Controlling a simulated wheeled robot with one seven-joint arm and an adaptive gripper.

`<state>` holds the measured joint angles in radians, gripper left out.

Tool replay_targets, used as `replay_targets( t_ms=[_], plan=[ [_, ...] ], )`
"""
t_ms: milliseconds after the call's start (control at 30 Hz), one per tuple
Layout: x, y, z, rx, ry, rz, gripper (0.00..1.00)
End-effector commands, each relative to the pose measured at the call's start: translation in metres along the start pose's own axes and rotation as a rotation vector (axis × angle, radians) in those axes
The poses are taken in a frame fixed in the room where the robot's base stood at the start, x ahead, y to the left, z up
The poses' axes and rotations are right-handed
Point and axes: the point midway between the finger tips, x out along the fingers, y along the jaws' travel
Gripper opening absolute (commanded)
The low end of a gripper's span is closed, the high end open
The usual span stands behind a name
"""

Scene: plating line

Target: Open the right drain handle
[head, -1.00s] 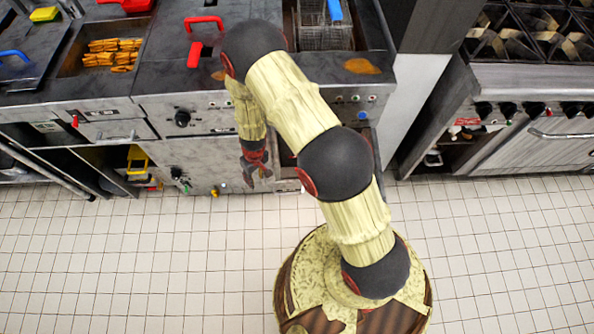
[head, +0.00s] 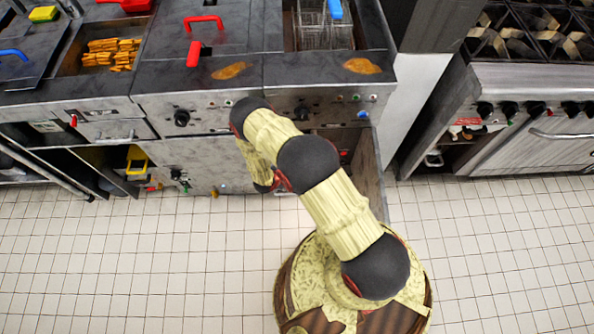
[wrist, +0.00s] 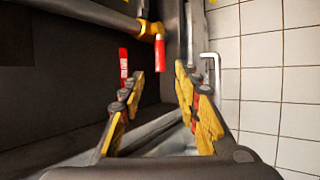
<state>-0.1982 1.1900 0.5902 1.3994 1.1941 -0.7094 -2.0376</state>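In the wrist view my gripper (wrist: 157,82) is open, with its yellow fingers apart and nothing held between them. A red handle (wrist: 160,50) hangs from a yellow pipe fitting (wrist: 152,28) just ahead of the fingertips. A second red handle (wrist: 123,66) stands upright just beyond the left finger. I cannot tell for certain which of them is the right drain handle. Neither is visibly gripped. In the head view my arm hides the gripper in front of the fryer cabinet.
The cabinet under the right fryer is open, with its door (head: 369,178) swung outward. In the wrist view a dark cabinet interior (wrist: 65,75) lies left and tiled floor (wrist: 275,70) right. A stove (head: 545,115) stands farther right. The floor in front is clear.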

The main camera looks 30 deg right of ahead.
Motion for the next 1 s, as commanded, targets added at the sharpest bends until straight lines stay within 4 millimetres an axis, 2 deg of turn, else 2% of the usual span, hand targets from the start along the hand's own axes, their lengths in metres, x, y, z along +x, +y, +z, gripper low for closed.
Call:
replay_targets(
  t_ms=[300,500,867,1000],
  plan=[
    [0.047,-0.002,0.000,0.002,-0.001,-0.001,0.32],
    [0.069,-0.001,-0.001,0.002,0.000,-0.001,0.32],
    [0.075,0.000,-0.001,0.001,0.001,-0.001,0.32],
    [0.075,0.000,0.000,0.001,0.001,-0.001,0.26]
  ],
)
